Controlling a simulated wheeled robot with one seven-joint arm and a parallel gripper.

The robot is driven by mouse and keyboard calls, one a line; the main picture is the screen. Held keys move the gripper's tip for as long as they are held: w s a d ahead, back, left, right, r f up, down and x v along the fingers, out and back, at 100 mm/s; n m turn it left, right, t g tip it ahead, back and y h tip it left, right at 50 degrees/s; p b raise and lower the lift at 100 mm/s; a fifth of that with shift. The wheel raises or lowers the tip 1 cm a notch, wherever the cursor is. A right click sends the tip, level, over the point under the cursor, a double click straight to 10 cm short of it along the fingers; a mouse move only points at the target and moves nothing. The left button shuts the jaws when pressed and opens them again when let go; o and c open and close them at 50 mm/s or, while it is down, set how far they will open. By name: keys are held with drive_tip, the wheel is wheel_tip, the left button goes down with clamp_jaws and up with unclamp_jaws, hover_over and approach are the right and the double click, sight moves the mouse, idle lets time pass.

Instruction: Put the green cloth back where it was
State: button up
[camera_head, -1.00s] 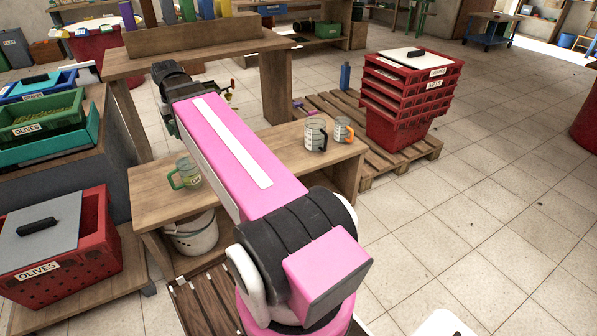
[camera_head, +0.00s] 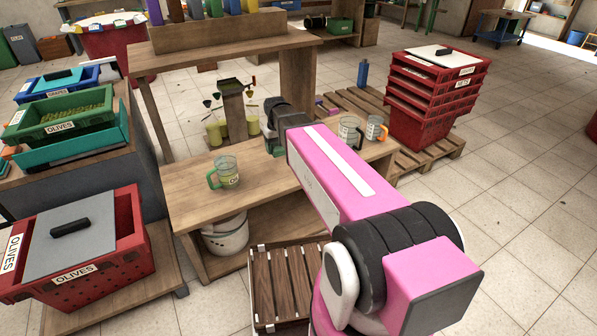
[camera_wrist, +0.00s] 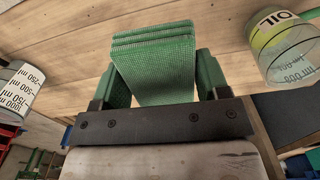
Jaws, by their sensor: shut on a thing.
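The green cloth (camera_wrist: 153,65) is a folded, textured piece in the wrist view, held between the two green fingers of my gripper (camera_wrist: 160,78). In the head view my gripper is mostly hidden behind my pink arm, over the wooden bench (camera_head: 195,185). The wrist view shows the plank bench top (camera_wrist: 60,45) beyond the cloth. I cannot tell whether the cloth touches the wood.
A green-handled jug (camera_head: 227,172) stands on the bench left of my gripper. Two more measuring jugs (camera_head: 350,131) (camera_head: 376,129) stand at its right end. Behind is an oil stand (camera_head: 234,112). Red crates (camera_head: 425,125) are stacked on a pallet to the right.

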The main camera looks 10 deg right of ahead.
drive_tip(key=shift+n, duration=0.3)
drive_tip(key=w+d+f, duration=0.1)
drive_tip(key=d+f, duration=0.2)
drive_tip(key=w+d+f, duration=0.2)
drive_tip(key=d+f, duration=0.1)
drive_tip(key=f, duration=0.1)
drive_tip(key=w+d+f, duration=0.1)
drive_tip(key=d+f, duration=0.2)
drive_tip(key=f, duration=0.1)
drive_tip(key=shift+w+f, duration=0.1)
drive_tip(key=shift+w, duration=0.05)
drive_tip(key=shift+f, duration=1.95)
drive_tip(key=shift+f, duration=0.15)
drive_tip(key=o, duration=0.8)
